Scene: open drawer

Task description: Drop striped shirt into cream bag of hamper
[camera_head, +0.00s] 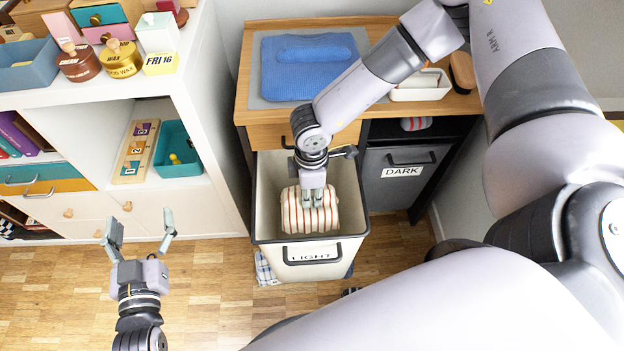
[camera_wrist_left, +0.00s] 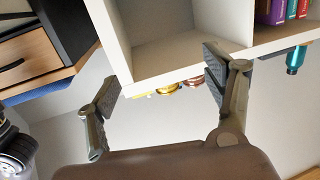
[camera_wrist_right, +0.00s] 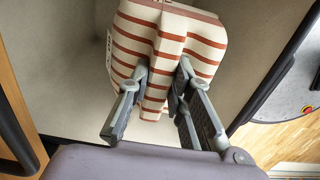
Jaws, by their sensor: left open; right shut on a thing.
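The striped shirt (camera_head: 296,218), cream with red-brown stripes, is a folded bundle inside the mouth of the cream bag (camera_head: 268,190) of the hamper, which is pulled out and labelled LIGHT. My right gripper (camera_head: 313,200) points down into the bag and is shut on the shirt. In the right wrist view the shirt (camera_wrist_right: 165,55) is pinched between the fingers (camera_wrist_right: 158,95), with the bag's pale walls around it. I cannot tell whether the shirt touches the bottom. My left gripper (camera_head: 140,232) is open and empty over the floor, left of the hamper; it also shows in the left wrist view (camera_wrist_left: 162,90).
A dark grey bag (camera_head: 398,185) labelled DARK stands right of the cream one. A cabinet top (camera_head: 243,92) behind holds a folded blue garment (camera_head: 310,68) and a white tray (camera_head: 420,90). White shelves (camera_head: 205,120) stand at left. A checked cloth (camera_head: 264,270) lies on the floor beside the hamper.

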